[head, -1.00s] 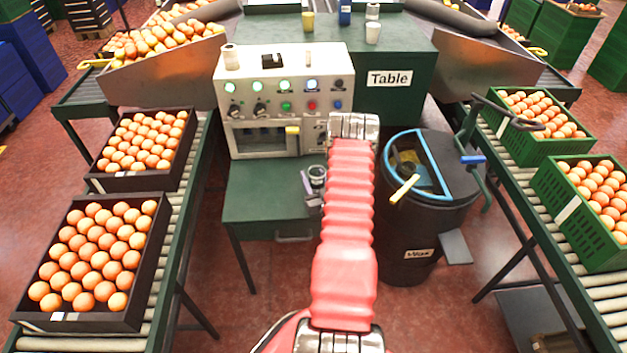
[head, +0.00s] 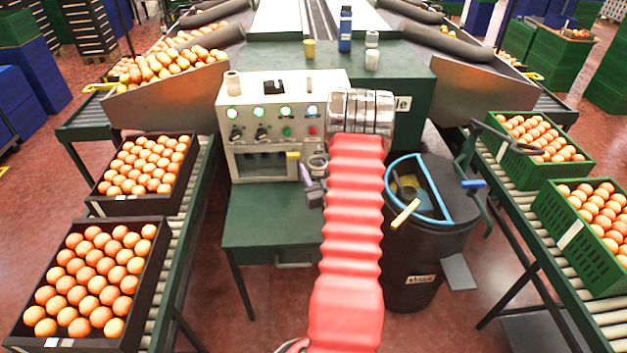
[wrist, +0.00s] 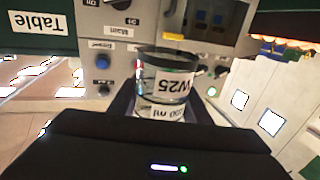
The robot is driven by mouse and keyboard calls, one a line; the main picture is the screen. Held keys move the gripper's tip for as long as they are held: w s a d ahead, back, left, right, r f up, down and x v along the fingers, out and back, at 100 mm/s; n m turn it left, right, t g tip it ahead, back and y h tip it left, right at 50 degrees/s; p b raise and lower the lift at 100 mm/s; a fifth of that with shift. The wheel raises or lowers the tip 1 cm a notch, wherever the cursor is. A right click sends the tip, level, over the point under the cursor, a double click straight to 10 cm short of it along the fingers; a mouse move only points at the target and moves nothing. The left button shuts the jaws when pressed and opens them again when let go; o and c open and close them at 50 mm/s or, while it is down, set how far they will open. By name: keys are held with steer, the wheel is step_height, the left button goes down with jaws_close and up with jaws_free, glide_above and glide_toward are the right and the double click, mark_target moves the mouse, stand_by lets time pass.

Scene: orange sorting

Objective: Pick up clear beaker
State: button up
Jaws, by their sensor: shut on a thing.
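The clear beaker (wrist: 165,84) with a dark rim and a white label is held between the dark jaws of my gripper (wrist: 165,108) in the wrist view. In the head view my gripper (head: 315,187) is left of my red arm, in front of the control box. The beaker (head: 318,163) is small there and partly blocked by my arm. My gripper is shut on it, and it appears above the small green bench (head: 262,225).
The control box (head: 275,125) with knobs and buttons stands close behind. A black barrel (head: 410,260) with a blue-rimmed opening is to the right. A yellow cup (head: 310,49), a blue bottle (head: 345,32) and pale cups (head: 372,60) stand on the green table. Egg-like oranges fill side crates (head: 165,255).

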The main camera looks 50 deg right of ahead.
steer(key=shift+r, duration=0.95)
steer(key=w+a+r+n+t+y, duration=0.1)
steer(key=w+a+r+y, duration=0.1)
steer(key=w+a, duration=0.45)
steer(key=w+a+r+n+y, duration=0.15)
steer(key=w+a, duration=0.25)
steer(key=a, duration=0.6)
steer(key=w+a+r+n+t+y, duration=0.1)
steer(key=w+a+r, duration=0.1)
steer(key=w+a, duration=0.45)
steer(key=a+r+n+y, duration=0.1)
steer(key=a+r+y, duration=0.1)
steer(key=a, duration=1.2)
steer(key=a+r+n+t+y, duration=0.1)
steer(key=a+r+n+y, duration=0.1)
steer(key=a, duration=1.1)
steer(key=shift+s+a+r+y, duration=0.2)
steer(key=shift+a+r+y, duration=0.2)
steer(key=shift+y, duration=0.25)
